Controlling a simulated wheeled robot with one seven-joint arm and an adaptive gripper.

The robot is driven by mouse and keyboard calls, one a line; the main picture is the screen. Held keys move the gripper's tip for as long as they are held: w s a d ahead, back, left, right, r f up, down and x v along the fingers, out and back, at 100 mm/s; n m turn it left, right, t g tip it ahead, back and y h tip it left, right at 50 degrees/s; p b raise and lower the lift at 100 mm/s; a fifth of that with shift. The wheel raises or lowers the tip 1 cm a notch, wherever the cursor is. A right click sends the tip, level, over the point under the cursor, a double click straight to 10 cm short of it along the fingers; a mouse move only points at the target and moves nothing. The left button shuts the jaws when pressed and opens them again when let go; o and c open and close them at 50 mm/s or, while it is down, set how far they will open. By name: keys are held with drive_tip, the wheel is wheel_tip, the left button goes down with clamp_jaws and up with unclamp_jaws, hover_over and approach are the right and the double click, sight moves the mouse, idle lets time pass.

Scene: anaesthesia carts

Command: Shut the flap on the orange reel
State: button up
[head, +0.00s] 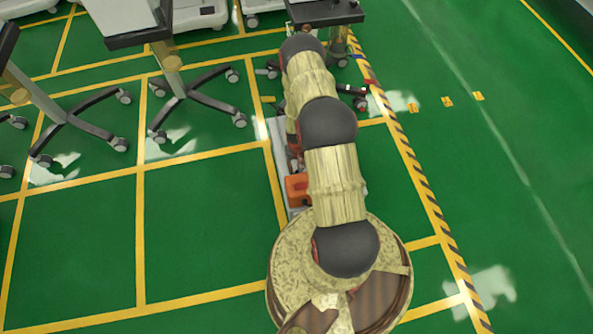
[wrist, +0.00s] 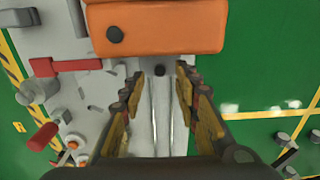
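An orange block-like part with rounded edges (wrist: 165,30) fills the top middle of the wrist view, with a dark round knob on its left. It appears to be the orange reel or its flap; I cannot tell which, or whether the flap is open. An orange part also shows in the head view (head: 297,188), partly behind my arm. My gripper (wrist: 160,76) is open and empty. Its two fingers stand apart just below the orange part in the picture, and no contact is visible. In the head view my arm hides the gripper.
A pale grey machine body (wrist: 95,105) lies behind the fingers, with a red bar (wrist: 66,66) and a red handle (wrist: 43,136) at left. Wheeled stands (head: 180,95) are at the head view's upper left.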

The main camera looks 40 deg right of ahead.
drive_tip(key=shift+f, duration=1.6)
drive_tip(key=shift+c, duration=0.6)
clamp_jaws()
